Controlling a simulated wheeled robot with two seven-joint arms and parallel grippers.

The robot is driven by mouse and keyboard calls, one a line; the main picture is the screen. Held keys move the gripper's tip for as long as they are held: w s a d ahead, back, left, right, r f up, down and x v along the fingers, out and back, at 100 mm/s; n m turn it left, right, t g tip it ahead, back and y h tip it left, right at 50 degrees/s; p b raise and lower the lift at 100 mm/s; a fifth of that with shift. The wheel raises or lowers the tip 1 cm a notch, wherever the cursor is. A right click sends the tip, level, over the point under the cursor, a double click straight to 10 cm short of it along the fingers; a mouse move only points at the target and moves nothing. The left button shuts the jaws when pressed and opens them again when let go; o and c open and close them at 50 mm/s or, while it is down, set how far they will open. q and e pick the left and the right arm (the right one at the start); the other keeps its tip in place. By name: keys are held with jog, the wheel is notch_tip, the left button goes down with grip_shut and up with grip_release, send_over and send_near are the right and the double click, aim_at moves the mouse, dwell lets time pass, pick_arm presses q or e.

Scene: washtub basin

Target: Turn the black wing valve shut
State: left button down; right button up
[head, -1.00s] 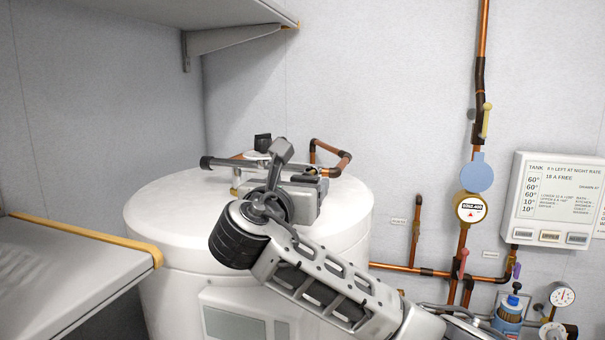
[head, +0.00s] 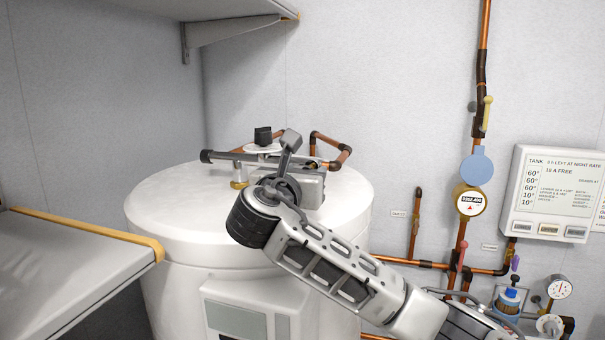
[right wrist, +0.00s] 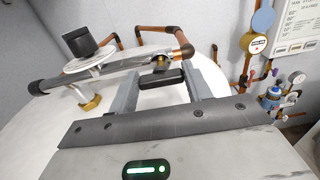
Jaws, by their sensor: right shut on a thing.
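The black wing valve (right wrist: 155,79) shows in the right wrist view as a black bar below a brass stem, at the end of a grey pipe (right wrist: 105,76). My right gripper (right wrist: 161,78) has one finger at each end of the bar and is shut on it. In the head view my right gripper (head: 312,172) is above the white tank's top, at the right end of the pipe (head: 228,158). The wing valve is hidden there behind my gripper and wrist. My left gripper is not in view.
A bent copper pipe (head: 332,143) rises close behind my right gripper. A shelf (head: 75,265) is at left; a meter (head: 470,202) and gauges are at right.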

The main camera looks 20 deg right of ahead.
jog(key=shift+m, duration=0.3)
jog(key=m, duration=0.3)
jog(key=shift+m, duration=0.3)
jog(key=m, duration=0.4)
jog(key=shift+s+d+f+m, duration=0.1)
jog(key=shift+f+m, duration=0.05)
jog(key=shift+m, duration=0.15)
jog(key=m+b, duration=0.1)
jog(key=m, duration=0.3)
jog(key=shift+f, duration=0.15)
jog(key=m+b, duration=0.1)
jog(key=m, duration=0.1)
jog(key=shift+m, duration=0.4)
jog(key=shift+d+m+b, duration=0.1)
jog(key=shift+m+b, duration=0.3)
jog(key=shift+m, duration=0.6)
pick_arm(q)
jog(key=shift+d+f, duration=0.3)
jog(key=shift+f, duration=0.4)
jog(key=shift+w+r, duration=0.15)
pick_arm(e)
jog(key=shift+m, duration=0.3)
